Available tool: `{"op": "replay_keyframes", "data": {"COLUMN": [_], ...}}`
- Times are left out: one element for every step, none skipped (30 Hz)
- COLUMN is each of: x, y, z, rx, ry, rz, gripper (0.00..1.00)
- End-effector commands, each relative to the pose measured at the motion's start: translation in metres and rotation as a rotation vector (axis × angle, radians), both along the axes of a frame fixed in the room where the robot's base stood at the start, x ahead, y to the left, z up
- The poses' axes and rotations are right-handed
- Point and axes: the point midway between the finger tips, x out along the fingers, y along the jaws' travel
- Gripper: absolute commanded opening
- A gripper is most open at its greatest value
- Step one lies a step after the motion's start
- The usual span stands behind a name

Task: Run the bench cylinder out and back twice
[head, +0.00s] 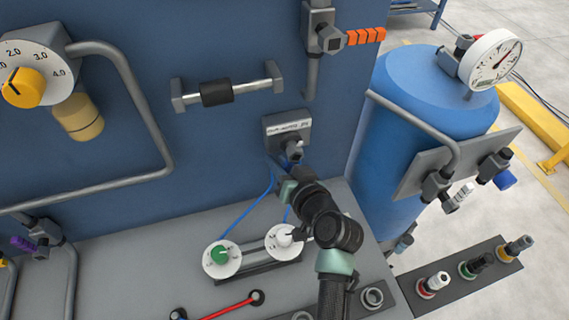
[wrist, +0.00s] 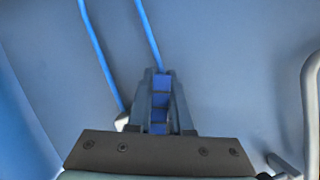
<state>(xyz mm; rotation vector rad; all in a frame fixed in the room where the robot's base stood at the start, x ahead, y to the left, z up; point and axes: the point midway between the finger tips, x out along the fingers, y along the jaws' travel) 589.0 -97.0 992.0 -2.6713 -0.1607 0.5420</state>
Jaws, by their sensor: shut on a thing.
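A small grey valve block (head: 283,124) with a white label is mounted at the foot of the blue panel. My gripper (head: 292,160) is at the short lever (head: 298,145) under it and is shut on that lever; the grip is mostly hidden. In the wrist view my gripper's fingers (wrist: 160,105) are close together, with blue between them, and the held part cannot be made out. On the panel, up and left, a shiny rod (head: 244,89) runs between two grey brackets with a dark block (head: 216,92) around it; it may be the bench cylinder.
A green knob dial (head: 221,257) and a white knob dial (head: 284,241) sit on the bench beside my arm. Blue tubes (head: 250,212) run near my gripper. An orange-handled valve (head: 364,36) is above; a blue tank (head: 405,125) stands right.

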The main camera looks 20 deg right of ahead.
Motion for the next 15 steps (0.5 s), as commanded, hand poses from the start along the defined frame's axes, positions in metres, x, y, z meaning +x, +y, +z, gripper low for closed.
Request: {"op": "replay_keyframes", "data": {"x": [-0.0002,-0.0002,-0.0004,-0.0004,-0.0004,-0.0005,-0.0004,-0.0005,-0.0004,-0.0005,-0.0005,-0.0005,-0.0005,-0.0005,-0.0005], "y": [0.0017,0.0027,0.0038,0.0047,0.0054,0.0062,0.0067,0.007,0.0076,0.0079,0.0081,0.0084,0.0086,0.0088,0.0089], "z": [-0.0007,-0.0002,0.0003,0.0007,0.0013,0.0019,0.0022,0.0026,0.0029,0.0032,0.0034,0.0038,0.004,0.0041,0.0043], "rx": [0.029,0.045,0.063,0.077,0.09,0.104,0.113,0.121,0.132,0.137,0.142,0.148,0.152,0.155,0.158], "ry": [0.002,0.003,0.003,0.004,0.005,0.004,0.004,0.005,0.006,0.006,0.006,0.006,0.006,0.006,0.006], "rz": [0.0,0.0,0.0,0.001,0.001,0.001,0.001,0.0,0.0,0.0,0.0,0.001,0.0,0.0,0.0], "gripper": [0.0,0.0,0.0,0.0,0.0,0.0,0.0,0.0,0.0,0.0,0.0,0.0,0.0,0.0,0.0]}}
